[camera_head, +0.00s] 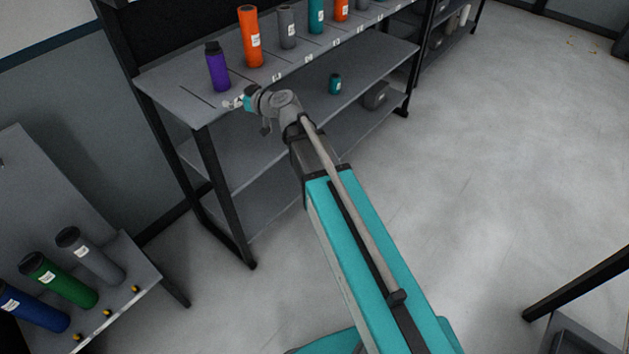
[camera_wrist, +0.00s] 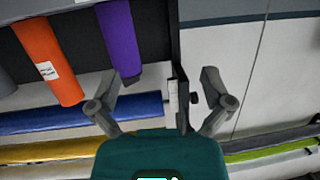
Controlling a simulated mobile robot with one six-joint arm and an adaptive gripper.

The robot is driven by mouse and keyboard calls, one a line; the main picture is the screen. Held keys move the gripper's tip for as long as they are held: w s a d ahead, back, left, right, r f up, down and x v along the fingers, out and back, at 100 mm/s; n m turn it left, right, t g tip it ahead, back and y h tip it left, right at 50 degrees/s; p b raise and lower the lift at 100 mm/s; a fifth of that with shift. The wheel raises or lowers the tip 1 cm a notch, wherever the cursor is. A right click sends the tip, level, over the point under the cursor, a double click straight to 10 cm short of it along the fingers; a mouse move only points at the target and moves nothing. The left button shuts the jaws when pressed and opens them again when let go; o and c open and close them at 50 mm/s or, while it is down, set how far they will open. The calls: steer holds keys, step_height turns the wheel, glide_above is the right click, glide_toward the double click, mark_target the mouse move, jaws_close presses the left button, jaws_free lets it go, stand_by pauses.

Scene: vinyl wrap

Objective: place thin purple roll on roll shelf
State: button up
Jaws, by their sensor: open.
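The purple roll (camera_head: 217,67) stands upright at the left end of the top board of the roll shelf (camera_head: 185,103), with a dark upper end. It also shows in the wrist view (camera_wrist: 120,38), where one end appears close to the left finger. My gripper (camera_head: 236,102) is near the front left corner of that board, in front of and slightly right of the purple roll. In the wrist view my gripper (camera_wrist: 160,80) has its fingers spread wide with no roll between them. From these views I cannot tell whether a finger touches the roll.
An orange roll (camera_head: 250,37), a grey roll (camera_head: 287,27) and others stand right of the purple one. A rack at lower left holds a green roll (camera_head: 58,280) and others.

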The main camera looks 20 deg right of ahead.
steer(key=s+d+f+m+g+h, duration=0.2)
steer(key=s+d+f+g+h, duration=0.1)
steer(key=s, duration=0.5)
steer(key=s+d+f+m+g+h, duration=0.2)
steer(key=s+d+f+g, duration=0.3)
steer(key=s+d, duration=0.3)
steer(key=s+d+f+m+g+h, duration=0.3)
steer(key=s+d+f+h, duration=0.1)
steer(key=s, duration=0.5)
step_height(320, 180, down, 2)
steer(key=shift+d+f+g+h, duration=0.25)
steer(key=shift+d+g+h, duration=0.15)
steer(key=shift+d, duration=0.25)
